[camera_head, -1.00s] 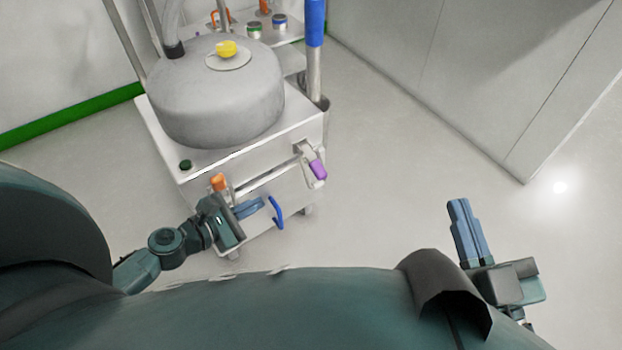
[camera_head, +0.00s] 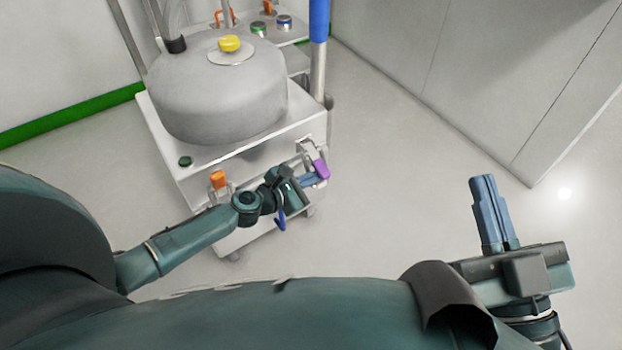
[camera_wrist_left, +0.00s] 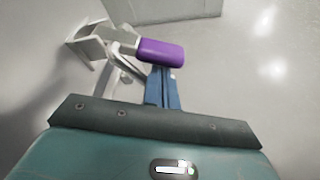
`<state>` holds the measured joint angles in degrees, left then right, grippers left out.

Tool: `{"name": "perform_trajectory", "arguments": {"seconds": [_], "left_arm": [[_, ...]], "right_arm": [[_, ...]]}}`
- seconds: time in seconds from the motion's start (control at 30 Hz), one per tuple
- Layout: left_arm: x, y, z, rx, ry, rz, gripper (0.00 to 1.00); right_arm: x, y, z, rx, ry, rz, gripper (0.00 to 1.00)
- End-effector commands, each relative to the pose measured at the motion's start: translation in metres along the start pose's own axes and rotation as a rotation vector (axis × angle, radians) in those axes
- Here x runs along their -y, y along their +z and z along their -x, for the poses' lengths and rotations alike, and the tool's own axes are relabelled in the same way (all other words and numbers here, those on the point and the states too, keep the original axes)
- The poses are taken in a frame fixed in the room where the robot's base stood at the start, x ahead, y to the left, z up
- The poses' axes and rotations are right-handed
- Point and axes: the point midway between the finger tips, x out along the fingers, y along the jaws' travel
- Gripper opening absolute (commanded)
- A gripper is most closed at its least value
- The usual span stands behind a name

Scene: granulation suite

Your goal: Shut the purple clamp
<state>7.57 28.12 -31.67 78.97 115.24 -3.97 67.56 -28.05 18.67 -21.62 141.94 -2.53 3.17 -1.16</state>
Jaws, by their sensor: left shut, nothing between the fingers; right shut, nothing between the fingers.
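The purple clamp (camera_head: 321,169) is on the front face of the white cart, near its right corner. Its purple grip also shows in the left wrist view (camera_wrist_left: 161,52), at the end of a metal lever and bracket (camera_wrist_left: 98,42). My left gripper (camera_head: 316,178) is shut and empty, its blue fingertips right at the purple grip. In the left wrist view the fingers (camera_wrist_left: 163,88) end just under the grip and seem to touch it; the exact contact is hidden. My right gripper (camera_head: 484,184) is shut and empty, over the floor at the right, away from the cart.
The cart carries a grey rounded vessel (camera_head: 218,98) with a yellow knob (camera_head: 229,44). An orange-handled clamp (camera_head: 218,180) and a blue handle (camera_head: 281,218) are on its front. A blue-topped post (camera_head: 319,22) stands behind. The floor (camera_head: 420,170) right of the cart is clear.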

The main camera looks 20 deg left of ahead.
Motion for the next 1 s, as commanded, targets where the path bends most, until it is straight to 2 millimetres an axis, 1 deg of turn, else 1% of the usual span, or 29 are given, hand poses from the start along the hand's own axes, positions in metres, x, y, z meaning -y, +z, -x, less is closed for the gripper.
{"name": "perform_trajectory", "arguments": {"seconds": [0.1, 0.57, 0.8, 0.97, 1.0], "left_arm": [[0.000, 0.000, -0.002, 0.000, 0.000, 0.000, 0.00], [-0.001, 0.004, 0.000, -0.001, -0.008, 0.028, 0.00], [0.000, 0.006, 0.000, 0.000, -0.021, 0.065, 0.00], [0.001, 0.010, 0.002, 0.000, -0.036, 0.104, 0.00], [0.001, 0.011, 0.002, 0.000, -0.040, 0.118, 0.00]], "right_arm": [[-0.001, -0.001, -0.001, -0.008, -0.002, 0.007, 0.00], [-0.001, -0.005, -0.002, 0.008, -0.002, -0.001, 0.00], [0.005, 0.009, 0.008, 0.089, 0.002, -0.045, 0.00], [0.007, 0.009, 0.009, 0.119, 0.006, -0.069, 0.00], [0.009, 0.013, 0.012, 0.148, 0.012, -0.090, 0.00]]}}
